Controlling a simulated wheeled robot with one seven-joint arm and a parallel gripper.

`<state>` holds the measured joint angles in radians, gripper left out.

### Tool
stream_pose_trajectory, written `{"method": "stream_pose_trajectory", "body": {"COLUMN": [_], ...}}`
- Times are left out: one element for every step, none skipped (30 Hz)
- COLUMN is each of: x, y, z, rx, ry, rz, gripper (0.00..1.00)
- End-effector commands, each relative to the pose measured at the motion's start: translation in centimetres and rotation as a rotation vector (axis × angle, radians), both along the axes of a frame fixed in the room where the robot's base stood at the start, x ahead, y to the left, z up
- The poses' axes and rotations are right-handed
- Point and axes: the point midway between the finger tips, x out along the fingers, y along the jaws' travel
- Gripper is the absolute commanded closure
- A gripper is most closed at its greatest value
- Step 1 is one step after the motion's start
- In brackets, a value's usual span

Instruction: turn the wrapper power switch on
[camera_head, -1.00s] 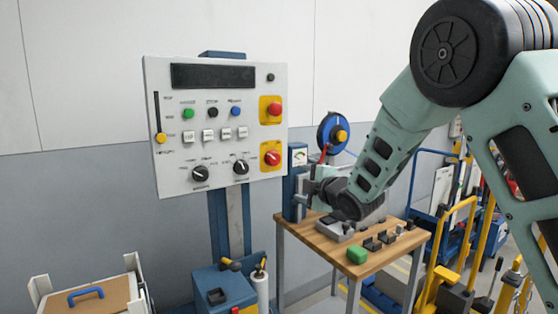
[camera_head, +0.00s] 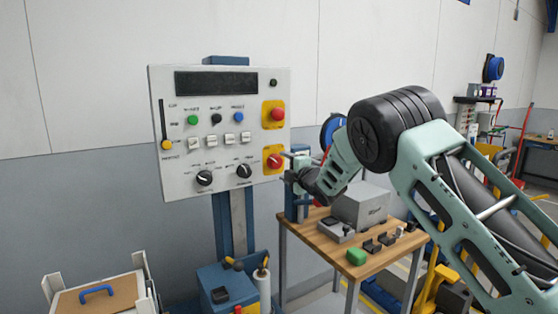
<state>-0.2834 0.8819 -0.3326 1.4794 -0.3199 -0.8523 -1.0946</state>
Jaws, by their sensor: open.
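The white control panel (camera_head: 225,90) stands upright on a blue post left of centre. A red rotary knob on a yellow plate (camera_head: 274,161) is at its lower right; it looks like the power switch. A pale mark crosses the knob, but its exact setting is too small to read. My gripper (camera_head: 288,165) is open and empty, at the panel's right edge just right of this knob. Its fingers point left towards the knob, one above the other. I cannot tell whether they touch the panel.
A red button (camera_head: 277,114) on another yellow plate sits above the knob. Black dials (camera_head: 204,178), small buttons and a yellow slider (camera_head: 166,145) are further left. A wooden table (camera_head: 325,250) with a grey box (camera_head: 362,207) and a green block (camera_head: 356,257) stands below my arm.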

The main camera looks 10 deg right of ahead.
Motion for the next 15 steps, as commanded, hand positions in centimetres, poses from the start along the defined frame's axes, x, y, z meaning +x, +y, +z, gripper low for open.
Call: {"method": "stream_pose_trajectory", "body": {"x": [0.8, 1.2, 1.8, 2.1, 2.5, 2.8, 3.1, 3.3, 3.6, 3.8, 3.9, 4.0, 4.1, 4.2, 4.2], "y": [0.2, 0.4, 0.6, 0.7, 0.8, 0.9, 1.0, 1.1, 1.2, 1.2, 1.3, 1.3, 1.4, 1.4, 1.4], "z": [0.2, 0.1, 0.2, 0.2, 0.1, 0.1, 0.1, 0.1, 0.0, 0.1, 0.1, 0.0, 0.0, 0.0, 0.0], "rx": [0.0, 0.0, 0.0, 0.0, 0.0, 0.0, 0.0, 0.0, 0.0, 0.0, 0.0, 0.001, 0.001, 0.001, 0.001], "ry": [0.0, 0.001, 0.0, 0.0, 0.001, 0.0, 0.0, 0.0, 0.001, 0.0, 0.0, 0.0, 0.0, 0.0, 0.0], "rz": [0.0, 0.0, 0.001, 0.001, 0.0, 0.001, 0.001, 0.001, 0.0, 0.0, 0.0, 0.0, 0.0, 0.0, 0.0], "gripper": [0.35, 0.35, 0.35, 0.35, 0.35, 0.35, 0.35, 0.35, 0.35, 0.35, 0.35, 0.35, 0.35, 0.35, 0.35]}}
